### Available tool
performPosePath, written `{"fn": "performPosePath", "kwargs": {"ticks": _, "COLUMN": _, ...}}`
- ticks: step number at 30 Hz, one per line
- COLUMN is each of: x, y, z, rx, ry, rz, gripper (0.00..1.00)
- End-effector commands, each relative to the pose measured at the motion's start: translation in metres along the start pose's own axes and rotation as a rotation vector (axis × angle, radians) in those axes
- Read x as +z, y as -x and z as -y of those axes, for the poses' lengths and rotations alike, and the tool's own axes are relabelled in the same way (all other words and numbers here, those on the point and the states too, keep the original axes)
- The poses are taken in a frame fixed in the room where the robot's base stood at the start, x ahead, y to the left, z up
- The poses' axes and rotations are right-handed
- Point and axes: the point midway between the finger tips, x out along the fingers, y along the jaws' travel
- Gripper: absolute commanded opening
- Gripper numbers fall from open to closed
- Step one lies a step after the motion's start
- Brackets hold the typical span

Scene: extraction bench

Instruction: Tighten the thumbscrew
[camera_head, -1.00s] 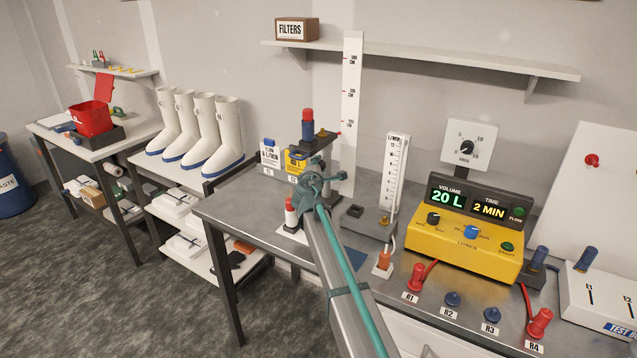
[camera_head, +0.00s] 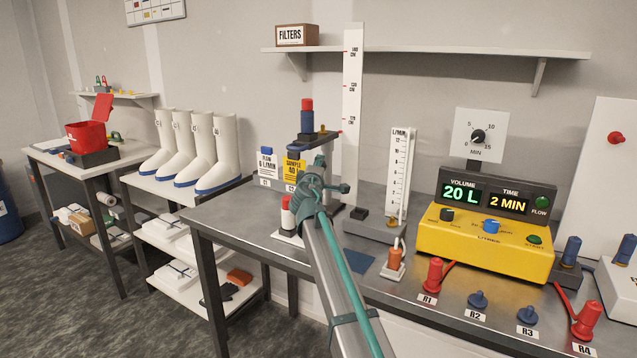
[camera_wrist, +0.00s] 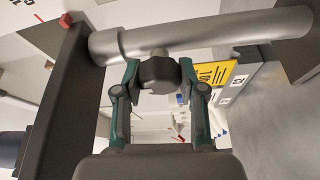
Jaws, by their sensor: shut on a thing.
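The thumbscrew (camera_wrist: 158,76) is a dark, rounded knob on the side of a silver post (camera_wrist: 210,35) in the wrist view. My gripper (camera_wrist: 160,84) has teal fingers on both sides of the knob and is shut on it. A dark arm (camera_wrist: 52,95) meets the post at the left of the wrist view. In the head view my gripper (camera_head: 322,186) is at the stand on the bench, below a dark bracket (camera_head: 318,139) carrying a blue and red piece (camera_head: 307,116). My gripper hides the thumbscrew and most of the post there.
A yellow sample card (camera_head: 293,168) stands just left of the stand. A tall white ruler (camera_head: 352,95) and a flow meter (camera_head: 397,175) stand to the right. The yellow pump (camera_head: 480,245) and red-capped posts (camera_head: 433,275) occupy the bench's right side.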

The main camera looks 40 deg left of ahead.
Motion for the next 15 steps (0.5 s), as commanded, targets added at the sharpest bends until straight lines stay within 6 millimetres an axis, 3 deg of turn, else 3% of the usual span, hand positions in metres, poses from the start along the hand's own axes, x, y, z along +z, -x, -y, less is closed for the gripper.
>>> {"fn": "performPosePath", "kwargs": {"ticks": 15, "x": 0.0005, "y": 0.0005, "z": 0.0002, "rx": 0.02, "ry": -0.051, "rz": 0.002, "gripper": 0.05}}
